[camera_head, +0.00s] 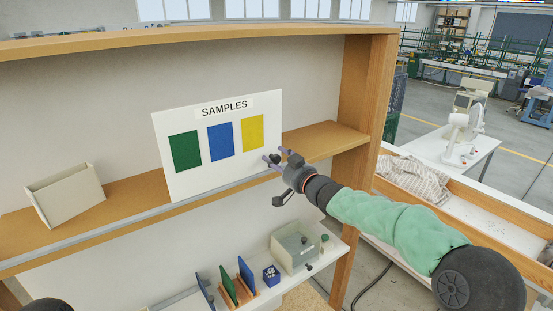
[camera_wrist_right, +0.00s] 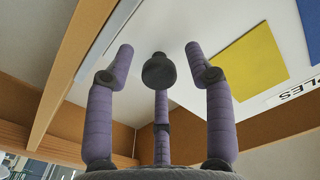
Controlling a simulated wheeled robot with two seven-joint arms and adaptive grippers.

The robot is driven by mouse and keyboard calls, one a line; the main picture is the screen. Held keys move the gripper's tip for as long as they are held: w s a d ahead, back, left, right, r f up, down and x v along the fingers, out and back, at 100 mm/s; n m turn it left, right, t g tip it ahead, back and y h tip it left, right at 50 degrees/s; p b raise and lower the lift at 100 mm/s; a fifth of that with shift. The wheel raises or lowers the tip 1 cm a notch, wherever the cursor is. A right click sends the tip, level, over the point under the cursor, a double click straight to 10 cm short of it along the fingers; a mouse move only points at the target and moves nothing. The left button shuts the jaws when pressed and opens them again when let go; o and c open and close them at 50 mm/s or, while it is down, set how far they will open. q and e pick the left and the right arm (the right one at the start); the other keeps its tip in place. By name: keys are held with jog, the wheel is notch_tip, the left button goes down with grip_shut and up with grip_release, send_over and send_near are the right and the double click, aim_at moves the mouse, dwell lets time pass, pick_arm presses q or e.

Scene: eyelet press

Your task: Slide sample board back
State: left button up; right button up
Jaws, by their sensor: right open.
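The sample board (camera_head: 217,165) is a white panel labelled SAMPLES with green, blue and yellow patches. It stands on the upper wooden shelf (camera_head: 321,141), its lower edge close to the front metal rail (camera_head: 110,224). My right gripper (camera_head: 274,161) is open at the board's lower right edge; I cannot tell whether it touches. In the right wrist view, the spread purple fingers (camera_wrist_right: 160,62) have nothing between them, and the board (camera_wrist_right: 200,42) fills the upper right with its yellow patch. My left gripper is not in view.
A cream open box (camera_head: 67,194) stands on the shelf left of the board. A wooden upright (camera_head: 362,95) bounds the shelf at right. Below, a lower shelf holds coloured panels (camera_head: 229,285), a small blue box (camera_head: 271,275) and a grey bin (camera_head: 295,249).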

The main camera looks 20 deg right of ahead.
jog(key=shift+w, duration=0.25)
jog(key=shift+a, duration=0.1)
grip_shut()
